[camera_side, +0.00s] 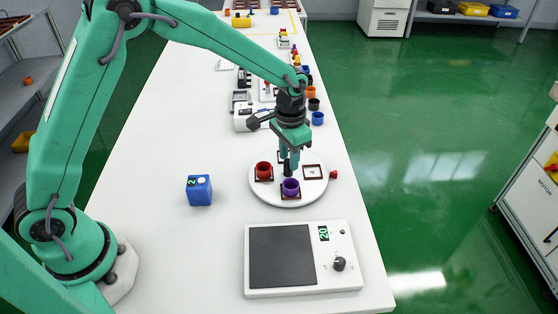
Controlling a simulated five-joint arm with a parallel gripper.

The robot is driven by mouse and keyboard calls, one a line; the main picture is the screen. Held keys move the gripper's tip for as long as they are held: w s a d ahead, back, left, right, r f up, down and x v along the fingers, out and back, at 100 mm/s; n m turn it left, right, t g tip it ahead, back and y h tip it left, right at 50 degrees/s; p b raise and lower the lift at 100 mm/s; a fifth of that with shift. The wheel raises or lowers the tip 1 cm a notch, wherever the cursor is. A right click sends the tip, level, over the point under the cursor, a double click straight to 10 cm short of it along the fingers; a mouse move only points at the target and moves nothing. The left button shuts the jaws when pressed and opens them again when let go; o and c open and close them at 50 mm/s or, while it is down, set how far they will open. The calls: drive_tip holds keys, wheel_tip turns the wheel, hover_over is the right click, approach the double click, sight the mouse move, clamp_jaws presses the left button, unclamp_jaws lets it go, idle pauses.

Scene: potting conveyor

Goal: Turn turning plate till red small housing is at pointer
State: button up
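The white round turning plate (270,190) lies on the table and carries square brown-framed nests. A red small housing (263,170) sits in the nest at the plate's left. A purple housing (290,188) sits in the front nest. The right nest (313,172) is empty and faces the small red pointer (333,174) just off the plate's right edge. My gripper (289,166) points down over the middle of the plate, at a dark upright piece behind the purple housing. Whether its fingers are closed on that piece is too small to tell. The plate's back part is partly hidden by my gripper.
A blue box marked 2 (199,190) stands left of the plate. Several coloured cups, including a blue one (317,118), line the table's right edge behind. Table between box and plate is clear.

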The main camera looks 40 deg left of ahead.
sight(288, 169)
drive_tip(key=shift+f, duration=1.5)
drive_tip(key=shift+c, duration=0.3)
clamp_jaws()
